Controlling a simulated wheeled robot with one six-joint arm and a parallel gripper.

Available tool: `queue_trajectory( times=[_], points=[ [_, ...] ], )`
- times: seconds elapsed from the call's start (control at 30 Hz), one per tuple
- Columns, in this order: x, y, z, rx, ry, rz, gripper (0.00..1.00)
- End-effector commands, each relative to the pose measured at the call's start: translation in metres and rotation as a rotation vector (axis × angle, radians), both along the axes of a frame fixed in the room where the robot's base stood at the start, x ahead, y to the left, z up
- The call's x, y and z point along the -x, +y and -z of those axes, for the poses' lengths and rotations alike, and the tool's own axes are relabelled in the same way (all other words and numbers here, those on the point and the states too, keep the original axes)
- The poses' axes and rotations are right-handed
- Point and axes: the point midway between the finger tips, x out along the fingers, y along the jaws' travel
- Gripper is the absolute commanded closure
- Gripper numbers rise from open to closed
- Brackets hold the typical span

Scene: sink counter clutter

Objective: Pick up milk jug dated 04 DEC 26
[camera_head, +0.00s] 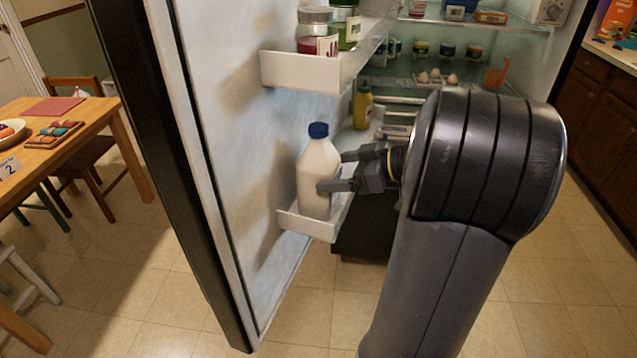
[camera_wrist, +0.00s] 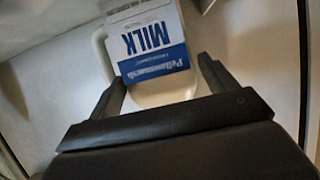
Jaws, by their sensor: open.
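A white milk jug (camera_head: 316,168) with a blue cap stands upright in the lower door shelf (camera_head: 308,226) of an open fridge. In the wrist view the jug (camera_wrist: 168,92) shows a white and blue label (camera_wrist: 150,45) reading "MILK"; I cannot make out a date. My gripper (camera_head: 338,171) is open, its fingers reaching from the right to the jug's right side at mid-height. In the wrist view my gripper (camera_wrist: 162,72) has one finger on each side of the jug's near part. I cannot tell whether the fingers touch it.
An upper door shelf (camera_head: 300,72) holds jars above the jug. The fridge door (camera_head: 225,130) is close on the left. A yellow bottle (camera_head: 363,106), eggs (camera_head: 437,77) and jars stand on inner shelves behind. A wooden table (camera_head: 75,128) is at far left.

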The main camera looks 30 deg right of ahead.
Motion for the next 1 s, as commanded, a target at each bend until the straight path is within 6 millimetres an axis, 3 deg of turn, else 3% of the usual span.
queue_trajectory(
  times=[0.3, 0.6, 1.0],
  points=[
    [-0.030, 0.026, 0.016, -0.002, 0.001, -0.002, 0.20],
    [-0.033, 0.028, 0.019, 0.001, 0.001, 0.000, 0.21],
    [-0.032, 0.028, 0.019, 0.000, 0.001, -0.001, 0.54]
  ],
)
